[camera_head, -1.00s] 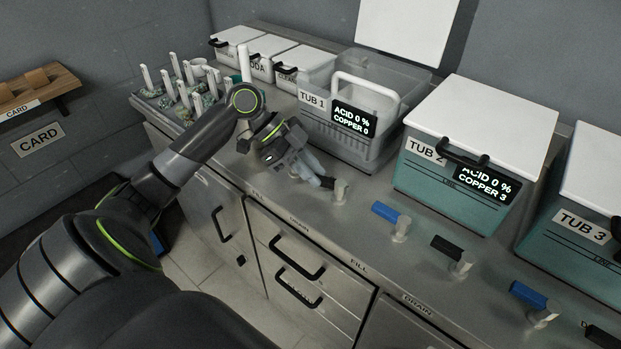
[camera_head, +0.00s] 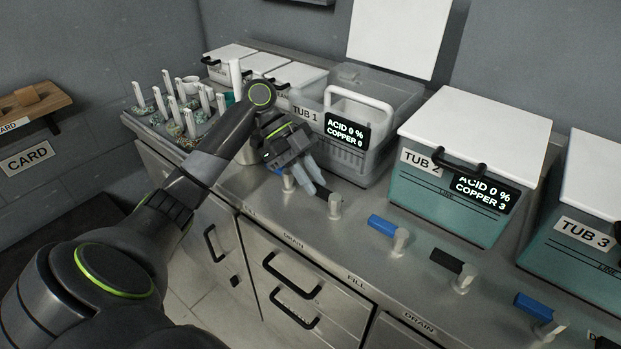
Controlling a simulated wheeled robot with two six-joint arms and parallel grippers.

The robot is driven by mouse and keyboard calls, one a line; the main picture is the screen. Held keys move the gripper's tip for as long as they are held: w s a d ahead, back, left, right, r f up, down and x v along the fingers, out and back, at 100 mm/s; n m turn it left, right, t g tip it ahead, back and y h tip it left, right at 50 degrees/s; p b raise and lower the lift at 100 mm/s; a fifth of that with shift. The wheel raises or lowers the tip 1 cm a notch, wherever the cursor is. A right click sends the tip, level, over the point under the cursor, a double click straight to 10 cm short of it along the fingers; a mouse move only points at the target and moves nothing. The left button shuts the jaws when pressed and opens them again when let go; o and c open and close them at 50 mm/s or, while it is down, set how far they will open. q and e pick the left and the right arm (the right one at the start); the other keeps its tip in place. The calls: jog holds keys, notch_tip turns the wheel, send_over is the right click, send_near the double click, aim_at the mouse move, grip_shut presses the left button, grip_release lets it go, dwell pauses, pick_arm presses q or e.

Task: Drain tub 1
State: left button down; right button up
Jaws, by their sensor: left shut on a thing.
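Tub 1 (camera_head: 345,158) is a clear tub with a white upright lid (camera_head: 398,35) behind it. A white handle (camera_head: 362,92) arches inside it, and its display (camera_head: 345,132) reads acid 0 %, copper 0. No teal liquid shows in it. In front stands its drain valve (camera_head: 335,206) with a black handle (camera_head: 322,194). My left gripper (camera_head: 314,186) is shut on that handle, its fingers partly covering it. To the left is the blue-handled fill valve (camera_head: 288,183), partly hidden by the gripper. My right gripper is not in view.
Tub 2 (camera_head: 440,205) and tub 3 (camera_head: 575,255), lidded and teal, stand to the right, with blue and black valves in front. A tray with several white-handled tools (camera_head: 180,118) is at left. Drawers lie below the counter edge.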

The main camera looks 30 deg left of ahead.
pick_arm(q)
jog(key=c, duration=1.3)
grip_release()
notch_tip(320, 180, up, 10)
jog(key=shift+r+b, duration=0.1)
jog(key=shift+b, duration=0.2)
